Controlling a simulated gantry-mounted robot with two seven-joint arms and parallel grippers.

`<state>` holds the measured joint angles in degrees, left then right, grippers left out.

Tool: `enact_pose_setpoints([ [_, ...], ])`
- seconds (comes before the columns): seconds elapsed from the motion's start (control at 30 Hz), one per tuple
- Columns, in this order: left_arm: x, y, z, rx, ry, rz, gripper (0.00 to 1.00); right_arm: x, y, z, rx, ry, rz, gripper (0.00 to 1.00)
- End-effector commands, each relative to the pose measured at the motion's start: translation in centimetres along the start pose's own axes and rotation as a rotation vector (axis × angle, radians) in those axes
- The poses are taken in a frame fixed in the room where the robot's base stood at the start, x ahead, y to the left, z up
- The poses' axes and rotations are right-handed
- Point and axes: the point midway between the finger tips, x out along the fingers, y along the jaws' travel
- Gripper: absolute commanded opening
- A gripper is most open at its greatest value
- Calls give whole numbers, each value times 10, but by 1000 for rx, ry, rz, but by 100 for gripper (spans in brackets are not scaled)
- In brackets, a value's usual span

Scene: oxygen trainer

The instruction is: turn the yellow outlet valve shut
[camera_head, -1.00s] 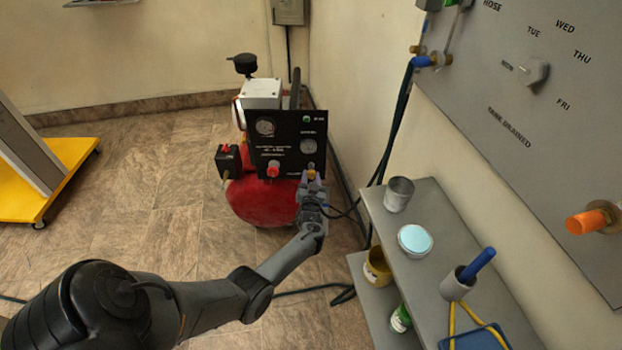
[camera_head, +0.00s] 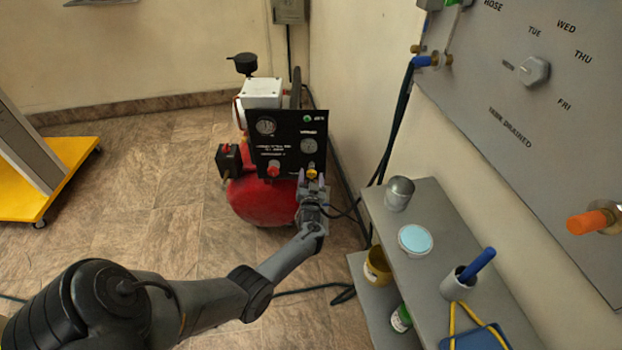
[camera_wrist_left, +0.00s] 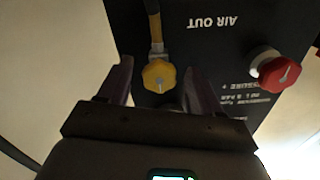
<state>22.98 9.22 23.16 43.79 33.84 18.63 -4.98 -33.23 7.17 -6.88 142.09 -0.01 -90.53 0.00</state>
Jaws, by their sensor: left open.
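The yellow outlet valve (camera_head: 311,173) is a small knob at the lower right of the black panel (camera_head: 283,134) on the red compressor (camera_head: 262,200). In the left wrist view the valve (camera_wrist_left: 159,75) shows with a yellow stem or hose fitting (camera_wrist_left: 153,25) and the words AIR OUT beside it. My left gripper (camera_head: 311,184) is open just in front of the valve. In the wrist view the two fingers (camera_wrist_left: 159,85) stand on either side of the knob, with a visible gap to each. My right gripper is not in view.
A red knob (camera_head: 273,169) sits left of the valve on the same panel; it also shows in the wrist view (camera_wrist_left: 279,72). Gauges (camera_head: 266,126) are above. A grey shelf (camera_head: 432,262) with cups stands to the right. A dark hose (camera_head: 391,130) runs along the wall.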

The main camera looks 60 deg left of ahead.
Motion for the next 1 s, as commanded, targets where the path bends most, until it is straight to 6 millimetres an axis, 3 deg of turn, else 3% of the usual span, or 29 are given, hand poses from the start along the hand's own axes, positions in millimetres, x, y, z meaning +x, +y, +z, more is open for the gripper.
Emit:
enact_pose_setpoints([
  [0.17, -13, 0, -3, -1, 0, 3, 65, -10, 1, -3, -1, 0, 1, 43],
  [0.63, -88, 0, -1, 0, -4, 2, 65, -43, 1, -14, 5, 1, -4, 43],
  [1.0, -108, 0, 0, 1, -1, 0, 65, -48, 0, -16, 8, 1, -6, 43],
])
